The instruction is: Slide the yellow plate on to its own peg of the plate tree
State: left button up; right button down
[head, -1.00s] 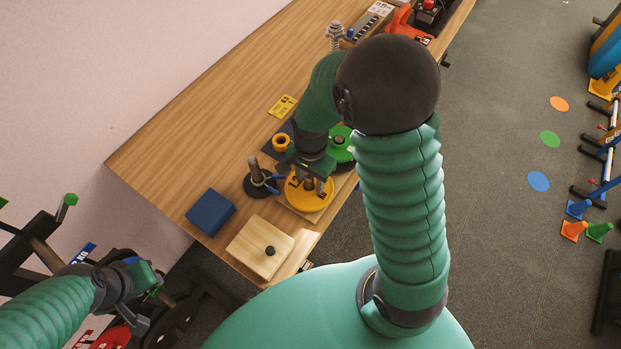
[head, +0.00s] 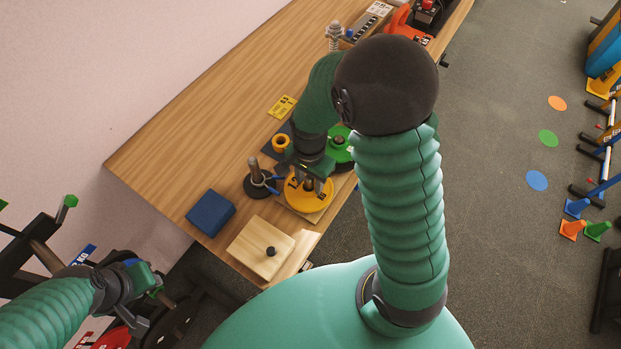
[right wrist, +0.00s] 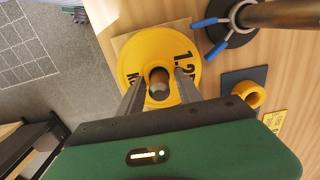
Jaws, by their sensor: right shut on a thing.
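The yellow plate (head: 322,203) lies flat over a square wooden board, near the table's front edge. In the right wrist view the yellow plate (right wrist: 133,52) carries a dark "1.2" marking and has a dark round knob or peg end (right wrist: 158,84) at its middle. My right gripper (head: 309,184) reaches down from above and is shut at the plate's middle. In the right wrist view its two fingers (right wrist: 160,88) stand on either side of that middle part. Whether a peg passes through the plate is unclear. My left gripper (head: 147,307) is off the table at lower left, open and empty.
A dark round stand with a brown post (head: 254,167) and blue-handled clip is beside the plate. The table's far left is clear.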

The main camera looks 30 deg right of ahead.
jog(key=shift+w+a+r+p, duration=0.1)
jog(key=shift+r+p, duration=3.4)
jog(key=shift+r, duration=0.25)
jog(key=shift+a+r+p, duration=0.15)
jog(key=shift+r+p, duration=0.9)
jog(key=shift+d+r+p, duration=0.2)
jog(key=shift+r+p, duration=0.75)
